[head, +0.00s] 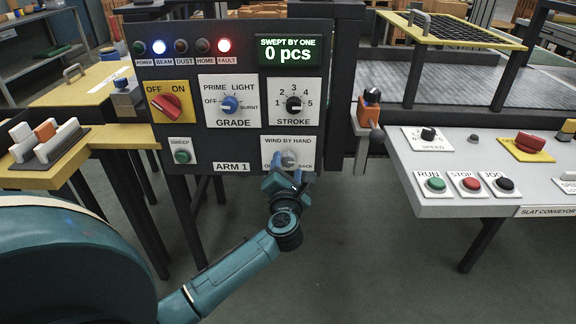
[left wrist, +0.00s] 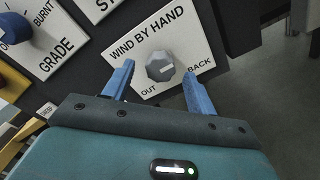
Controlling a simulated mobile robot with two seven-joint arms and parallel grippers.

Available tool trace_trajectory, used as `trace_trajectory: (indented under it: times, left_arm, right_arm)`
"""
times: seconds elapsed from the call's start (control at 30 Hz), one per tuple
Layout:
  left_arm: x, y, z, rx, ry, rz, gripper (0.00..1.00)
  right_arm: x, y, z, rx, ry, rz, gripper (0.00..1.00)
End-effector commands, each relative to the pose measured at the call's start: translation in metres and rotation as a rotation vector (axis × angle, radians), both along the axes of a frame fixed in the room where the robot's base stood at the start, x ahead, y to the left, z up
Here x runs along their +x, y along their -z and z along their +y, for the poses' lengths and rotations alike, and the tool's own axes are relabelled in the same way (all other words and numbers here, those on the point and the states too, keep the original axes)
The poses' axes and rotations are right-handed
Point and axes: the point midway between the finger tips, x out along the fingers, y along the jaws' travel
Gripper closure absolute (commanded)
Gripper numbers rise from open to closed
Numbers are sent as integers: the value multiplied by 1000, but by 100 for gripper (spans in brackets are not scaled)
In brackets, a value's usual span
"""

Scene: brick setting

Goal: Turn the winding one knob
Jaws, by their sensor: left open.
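The grey winding knob (head: 289,159) sits on a white plate marked "WIND BY HAND", at the lower right of the dark ARM 1 panel (head: 232,56). In the left wrist view the knob (left wrist: 160,67) is faceted, with a pale mark on its face. My left gripper (head: 288,168) is at the plate in the head view. In the left wrist view its blue fingers (left wrist: 158,84) are open, one on each side of the knob, with gaps between them and it. The gripper partly hides the plate's lower lettering in the head view. My right gripper is not in view.
The slat conveyor's control desk (head: 480,165) stands to the right. Open floor lies below the panel.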

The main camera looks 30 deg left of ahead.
Motion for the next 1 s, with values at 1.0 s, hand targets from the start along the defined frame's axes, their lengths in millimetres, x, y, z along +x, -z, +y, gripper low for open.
trace_trajectory:
  times: [1.0]
  left_arm:
    - [19,0,11,1,1,1,82]
  right_arm:
    - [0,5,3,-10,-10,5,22]
